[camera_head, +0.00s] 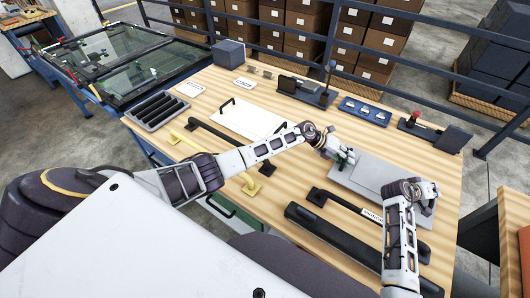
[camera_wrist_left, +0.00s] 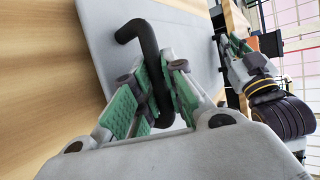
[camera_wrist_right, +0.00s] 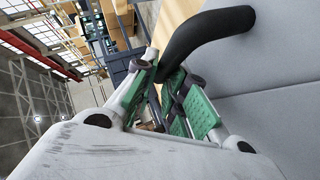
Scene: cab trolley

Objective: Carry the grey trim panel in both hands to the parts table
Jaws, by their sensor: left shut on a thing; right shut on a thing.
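The grey trim panel (camera_head: 368,177) is at the right part of the wooden table (camera_head: 300,178), flat side up; I cannot tell whether it touches the top. My left gripper (camera_head: 345,157) is shut on a black bar handle (camera_wrist_left: 147,48) at the panel's left end. My right gripper (camera_head: 425,192) is shut on the other black handle (camera_wrist_right: 208,30) at its right end. The panel also shows beneath the handle in the left wrist view (camera_wrist_left: 100,30) and in the right wrist view (camera_wrist_right: 265,120). My right forearm covers part of its near right side.
Long black trims (camera_head: 330,245) and a black bar handle (camera_head: 340,202) lie at the near side. A white panel (camera_head: 245,118), a ribbed black tray (camera_head: 158,110), a tool stand (camera_head: 305,90) and a blue tray (camera_head: 365,111) stand farther back. A blue railing (camera_head: 430,65) runs behind.

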